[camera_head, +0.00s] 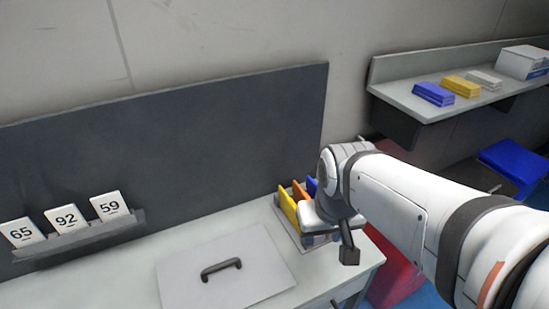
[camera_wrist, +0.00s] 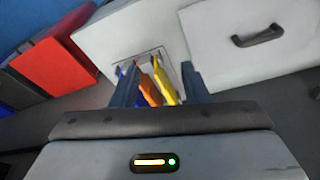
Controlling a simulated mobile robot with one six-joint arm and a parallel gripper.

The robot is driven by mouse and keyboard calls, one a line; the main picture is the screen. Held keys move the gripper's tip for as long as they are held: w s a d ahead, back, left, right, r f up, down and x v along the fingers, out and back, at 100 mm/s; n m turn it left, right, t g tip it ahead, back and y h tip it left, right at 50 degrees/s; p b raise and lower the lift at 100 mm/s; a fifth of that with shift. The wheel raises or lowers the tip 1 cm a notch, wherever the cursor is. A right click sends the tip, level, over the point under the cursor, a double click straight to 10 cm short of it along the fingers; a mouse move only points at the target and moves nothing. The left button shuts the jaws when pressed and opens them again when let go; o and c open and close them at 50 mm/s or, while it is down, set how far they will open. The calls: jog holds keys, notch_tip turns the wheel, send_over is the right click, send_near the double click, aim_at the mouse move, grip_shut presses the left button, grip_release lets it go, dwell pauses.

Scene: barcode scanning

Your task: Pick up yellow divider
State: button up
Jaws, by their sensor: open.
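The yellow divider (camera_head: 289,211) stands upright at the left end of a small rack on the right end of the table, with an orange divider (camera_head: 299,192) and a blue divider (camera_head: 312,186) beside it. In the wrist view the yellow divider (camera_wrist: 165,82) is between my fingers, nearer the right one, with the orange divider (camera_wrist: 149,90) to its left. My gripper (camera_wrist: 160,82) is open above the rack. Whether a finger touches the yellow divider cannot be told. In the head view my wrist hides part of the rack.
A grey lid with a dark handle (camera_head: 221,268) lies on the table left of the rack. Number cards (camera_head: 67,219) stand on a ledge of the dark back panel (camera_head: 180,140). A wall shelf (camera_head: 400,80) holds blue, yellow and white boxes. A red bin (camera_wrist: 55,65) is beside the table.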

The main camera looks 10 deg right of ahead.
jog(key=w+a+f+n+g+p, duration=0.1)
jog(key=w+f+n+p, duration=0.1)
jog(key=w, duration=0.9)
jog(key=n+g+p, duration=0.1)
jog(key=g+p, duration=0.1)
send_over(293, 213)
jog(key=w, duration=0.2)
jog(key=f, duration=0.7)
jog(key=shift+s+d+f, duration=0.2)
jog(key=shift+f, duration=0.05)
jog(key=shift+w+f, duration=0.1)
jog(key=shift+f, duration=0.25)
notch_tip(293, 213, down, 8)
jog(key=shift+r, duration=0.2)
jog(key=shift+c, duration=0.3)
grip_shut()
